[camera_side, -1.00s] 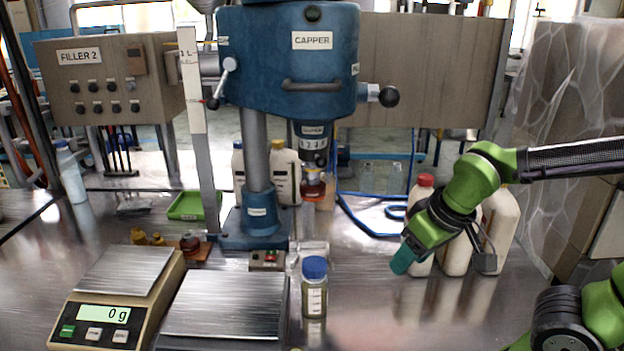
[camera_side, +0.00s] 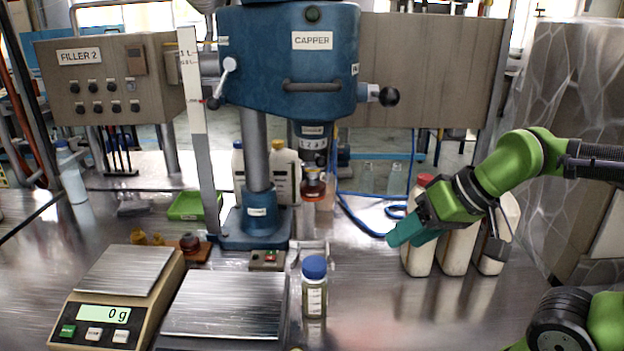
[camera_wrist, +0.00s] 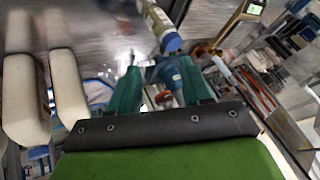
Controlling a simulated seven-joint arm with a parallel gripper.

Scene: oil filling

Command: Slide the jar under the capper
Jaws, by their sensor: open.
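The jar (camera_side: 314,296) stands upright on the metal bench, a clear jar with a blue cap and a pale label. The blue capper (camera_side: 312,75) stands behind it, and its head (camera_side: 313,143) hangs down with an amber piece below. The jar is in front of that spot, not under the head. My gripper (camera_side: 400,238) is open and empty, to the right of the jar and higher, apart from it. In the wrist view the two teal fingers (camera_wrist: 160,82) are spread, and the jar (camera_wrist: 156,16) shows beyond them at the top.
Large white bottles (camera_side: 455,248) stand close behind and beside my gripper. A scale (camera_side: 103,325) reading 0 g and a metal plate (camera_side: 228,305) lie left of the jar. A small button box (camera_side: 266,260) sits behind the plate.

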